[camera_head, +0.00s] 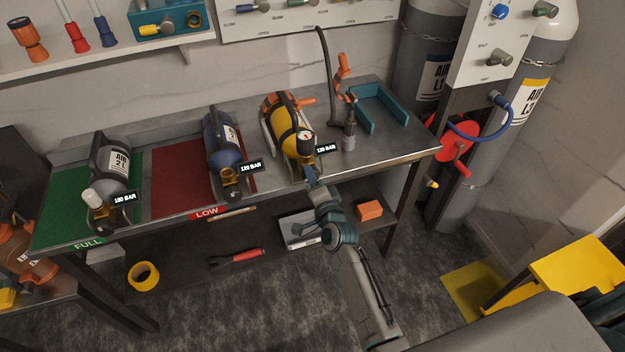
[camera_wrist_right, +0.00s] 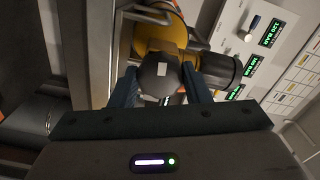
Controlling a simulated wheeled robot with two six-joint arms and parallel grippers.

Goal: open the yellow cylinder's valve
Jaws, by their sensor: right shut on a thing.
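The yellow cylinder (camera_head: 283,120) lies in a cradle on the metal bench, with a gauge and brass valve at its near end and a 120 BAR tag beside it. My right gripper (camera_head: 311,174) reaches up from the front to that valve end. In the right wrist view the gripper (camera_wrist_right: 160,95) is shut on a dark faceted valve knob (camera_wrist_right: 157,84), one finger on each side. The yellow cylinder (camera_wrist_right: 155,35) shows behind the knob. The knob is mostly hidden by my gripper in the head view. My left gripper is not in view.
A blue cylinder (camera_head: 219,141) and a grey cylinder (camera_head: 112,165) lie further left on the bench. A shelf below holds an orange block (camera_head: 369,210).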

